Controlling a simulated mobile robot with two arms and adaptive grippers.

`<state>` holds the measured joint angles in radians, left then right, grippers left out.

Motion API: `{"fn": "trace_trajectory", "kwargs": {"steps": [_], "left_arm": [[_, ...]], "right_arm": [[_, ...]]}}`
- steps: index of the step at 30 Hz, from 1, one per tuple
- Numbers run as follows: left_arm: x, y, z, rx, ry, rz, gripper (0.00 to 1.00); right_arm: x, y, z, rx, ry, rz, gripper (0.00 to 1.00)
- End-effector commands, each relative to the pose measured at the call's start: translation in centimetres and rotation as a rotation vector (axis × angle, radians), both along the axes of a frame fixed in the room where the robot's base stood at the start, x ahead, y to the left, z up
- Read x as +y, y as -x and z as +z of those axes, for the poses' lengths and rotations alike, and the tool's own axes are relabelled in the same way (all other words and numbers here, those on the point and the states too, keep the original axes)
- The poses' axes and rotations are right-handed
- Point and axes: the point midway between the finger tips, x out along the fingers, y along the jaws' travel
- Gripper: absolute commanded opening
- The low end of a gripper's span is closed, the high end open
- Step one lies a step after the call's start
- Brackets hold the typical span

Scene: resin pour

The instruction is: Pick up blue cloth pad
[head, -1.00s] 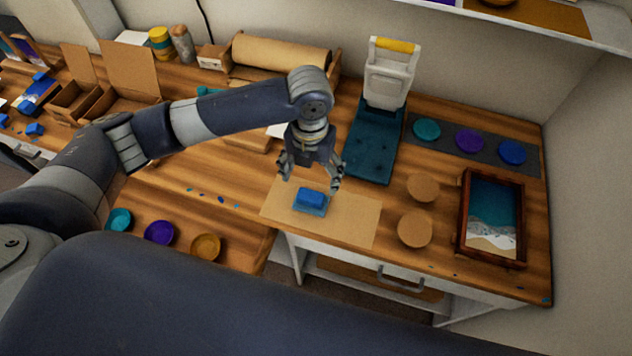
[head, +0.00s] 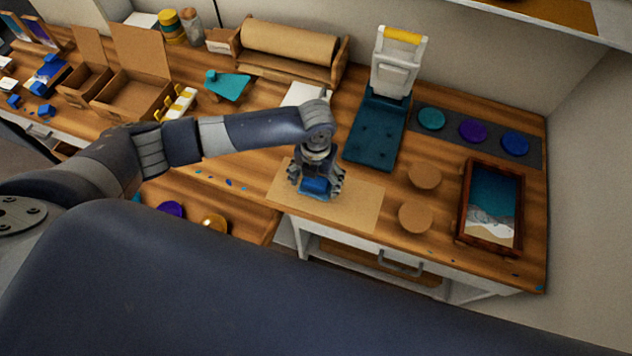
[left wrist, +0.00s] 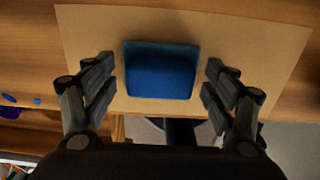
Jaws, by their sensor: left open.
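The blue cloth pad (head: 315,186) lies on a tan paper sheet (head: 362,206) at the front edge of the wooden table. In the left wrist view the pad (left wrist: 160,72) sits between the fingers, with a gap on each side. My left gripper (head: 317,187) is open and points down, with its fingers on either side of the pad. It also shows in the left wrist view (left wrist: 160,88). My right gripper is not in view.
Two round cork discs (head: 425,175) and a framed resin picture (head: 490,204) are to the right. A paper roll (head: 288,43) and open cardboard boxes (head: 138,80) are at the back.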

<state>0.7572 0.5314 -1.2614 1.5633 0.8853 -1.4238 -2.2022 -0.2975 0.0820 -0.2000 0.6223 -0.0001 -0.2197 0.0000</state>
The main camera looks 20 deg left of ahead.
Motion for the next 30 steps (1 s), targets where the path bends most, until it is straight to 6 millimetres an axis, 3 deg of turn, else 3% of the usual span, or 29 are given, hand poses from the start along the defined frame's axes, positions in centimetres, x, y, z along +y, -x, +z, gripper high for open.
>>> {"fn": "trace_trajectory", "kwargs": {"steps": [3,9,23,30], "left_arm": [[0.0,0.0,0.0,0.0,0.0,0.0,0.76],[0.0,0.0,0.0,0.0,0.0,0.001,0.31],[0.0,0.0,0.4,0.0,0.001,0.002,0.26],[0.0,-0.2,3.0,-0.004,0.002,-0.001,0.26]], "right_arm": [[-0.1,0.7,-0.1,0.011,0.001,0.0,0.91],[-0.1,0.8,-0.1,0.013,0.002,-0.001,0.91],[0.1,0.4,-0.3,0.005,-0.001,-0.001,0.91],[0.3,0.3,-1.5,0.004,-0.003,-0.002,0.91]]}}
